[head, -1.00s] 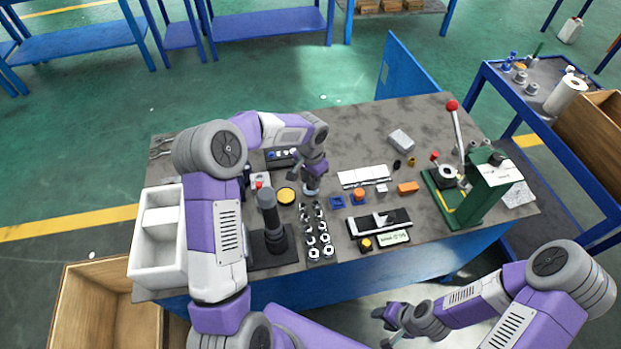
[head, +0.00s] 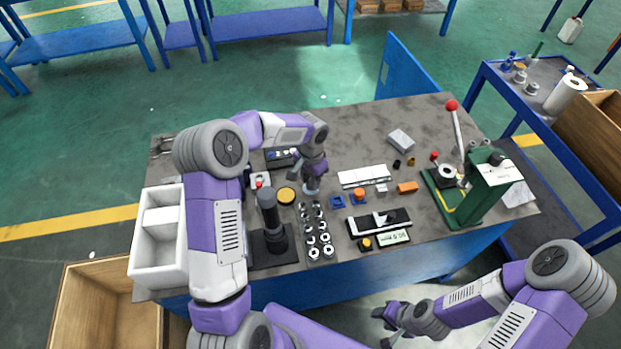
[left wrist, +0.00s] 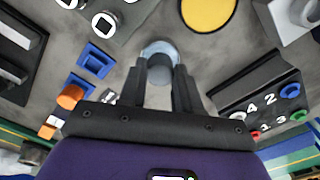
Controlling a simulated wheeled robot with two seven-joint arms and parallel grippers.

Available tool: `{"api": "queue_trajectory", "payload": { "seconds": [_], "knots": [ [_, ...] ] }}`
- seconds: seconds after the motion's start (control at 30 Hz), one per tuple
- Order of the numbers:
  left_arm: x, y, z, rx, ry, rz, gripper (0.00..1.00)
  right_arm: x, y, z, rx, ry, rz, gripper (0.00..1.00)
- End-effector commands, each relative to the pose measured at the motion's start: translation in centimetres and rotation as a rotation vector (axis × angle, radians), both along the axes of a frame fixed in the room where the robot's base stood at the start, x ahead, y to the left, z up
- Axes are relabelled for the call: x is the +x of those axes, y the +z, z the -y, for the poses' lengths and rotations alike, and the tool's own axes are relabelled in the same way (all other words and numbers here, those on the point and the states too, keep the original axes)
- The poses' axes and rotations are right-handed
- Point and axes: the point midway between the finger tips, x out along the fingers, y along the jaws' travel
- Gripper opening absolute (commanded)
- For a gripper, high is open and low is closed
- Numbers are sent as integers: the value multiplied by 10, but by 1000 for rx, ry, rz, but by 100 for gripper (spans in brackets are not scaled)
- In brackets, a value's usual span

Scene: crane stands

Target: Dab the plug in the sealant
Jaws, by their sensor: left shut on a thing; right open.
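My left gripper (head: 312,183) points down at the middle of the bench and is shut on a grey cylindrical plug. In the left wrist view the plug (left wrist: 160,72) sits between the two dark fingers. Just beyond it is a pale blue, round, shallow dish (left wrist: 158,46), seemingly the sealant dish, partly hidden by the plug. The plug's end overlaps the dish; I cannot tell whether it touches the contents. In the head view the dish is mostly hidden under the gripper. My right gripper (head: 390,325) is open and empty, off the bench's front edge.
A yellow disc (head: 287,196) lies left of the gripper. A rack of metal nuts (head: 319,238), blue square holders (head: 337,202) and a black post (head: 271,222) stand close by. A green lever press (head: 470,195) is at the right. The bench's back middle is clear.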

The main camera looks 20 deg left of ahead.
Motion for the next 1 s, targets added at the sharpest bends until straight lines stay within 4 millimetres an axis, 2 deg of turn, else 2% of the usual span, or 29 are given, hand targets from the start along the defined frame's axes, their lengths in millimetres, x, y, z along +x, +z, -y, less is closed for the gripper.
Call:
{"api": "queue_trajectory", "payload": {
  "seconds": [0.17, 0.9, 1.0],
  "knots": [
    [-1, 8, 0, 0, 0, -2, 8, 0, 7, 0, 0, 0, 0, 43],
    [0, 68, 0, 0, 0, -1, 8, 0, 53, 0, 0, 0, 0, 43],
    [0, 71, 0, 0, 0, -1, 8, 0, 55, 0, 0, 0, 0, 43]
  ]
}}
